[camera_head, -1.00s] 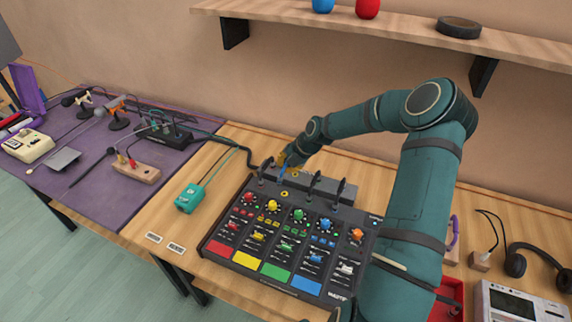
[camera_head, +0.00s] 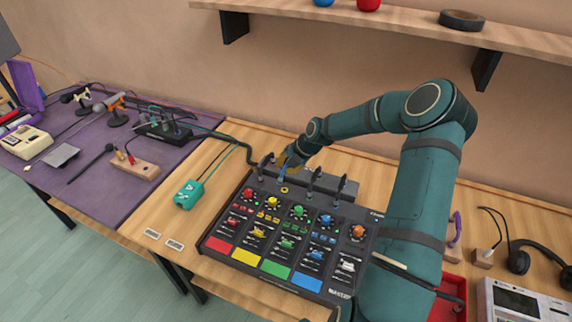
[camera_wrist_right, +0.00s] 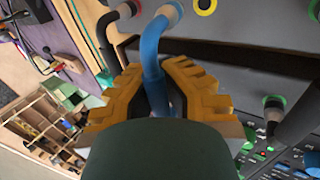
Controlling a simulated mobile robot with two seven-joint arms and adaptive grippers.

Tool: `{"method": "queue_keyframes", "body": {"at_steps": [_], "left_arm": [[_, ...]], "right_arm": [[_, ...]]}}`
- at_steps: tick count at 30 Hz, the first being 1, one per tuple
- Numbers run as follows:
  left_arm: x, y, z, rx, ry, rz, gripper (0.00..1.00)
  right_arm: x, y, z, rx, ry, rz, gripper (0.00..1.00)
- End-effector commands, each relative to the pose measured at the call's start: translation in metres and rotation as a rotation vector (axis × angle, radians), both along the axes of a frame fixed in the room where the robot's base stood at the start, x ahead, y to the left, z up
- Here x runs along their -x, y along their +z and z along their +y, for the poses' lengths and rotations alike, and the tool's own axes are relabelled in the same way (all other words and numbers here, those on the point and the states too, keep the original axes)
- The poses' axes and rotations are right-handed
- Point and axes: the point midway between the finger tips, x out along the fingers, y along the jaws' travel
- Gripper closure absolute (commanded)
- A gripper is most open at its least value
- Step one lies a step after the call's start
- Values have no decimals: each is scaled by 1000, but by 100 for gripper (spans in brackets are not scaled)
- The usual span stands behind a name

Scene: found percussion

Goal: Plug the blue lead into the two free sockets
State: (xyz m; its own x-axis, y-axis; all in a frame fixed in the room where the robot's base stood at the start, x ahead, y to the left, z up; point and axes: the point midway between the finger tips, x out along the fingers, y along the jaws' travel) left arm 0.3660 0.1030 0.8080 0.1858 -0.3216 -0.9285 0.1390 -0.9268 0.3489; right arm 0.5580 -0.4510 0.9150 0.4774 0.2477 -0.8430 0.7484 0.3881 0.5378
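My right gripper (camera_head: 286,163) is above the back strip of the mixer (camera_head: 262,216), its yellow fingers closed around the blue lead (camera_wrist_right: 152,62) in the right wrist view. The blue lead bends over from the fingers, and its plug (camera_wrist_right: 171,11) points at the grey panel. I cannot tell whether that plug is seated. A free socket with a yellow ring (camera_wrist_right: 205,4) is just right of it; it also shows in the head view (camera_head: 284,190). The lead's other end is hidden behind the fingers. My left gripper is out of view.
Black plugs stand in the strip on both sides of the blue lead, one close at left (camera_wrist_right: 126,10). A teal box (camera_head: 188,193) lies left of the mixer, with bare wood between. A shelf (camera_head: 400,25) is above. Headphones (camera_head: 530,259) lie at right.

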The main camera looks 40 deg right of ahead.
Motion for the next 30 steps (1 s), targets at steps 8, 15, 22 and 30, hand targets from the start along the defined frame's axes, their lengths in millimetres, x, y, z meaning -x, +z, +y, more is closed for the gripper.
{"method": "queue_keyframes", "body": {"at_steps": [8, 15, 22, 30], "left_arm": [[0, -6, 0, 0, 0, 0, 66], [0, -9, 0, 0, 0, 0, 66], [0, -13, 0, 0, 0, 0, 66], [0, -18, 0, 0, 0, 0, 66]], "right_arm": [[0, -7, 0, 0, 0, -1, 100], [0, -13, 0, -1, -1, -1, 100], [0, -18, 0, -1, -1, -1, 100], [0, -24, 0, 0, -1, 0, 100]]}}
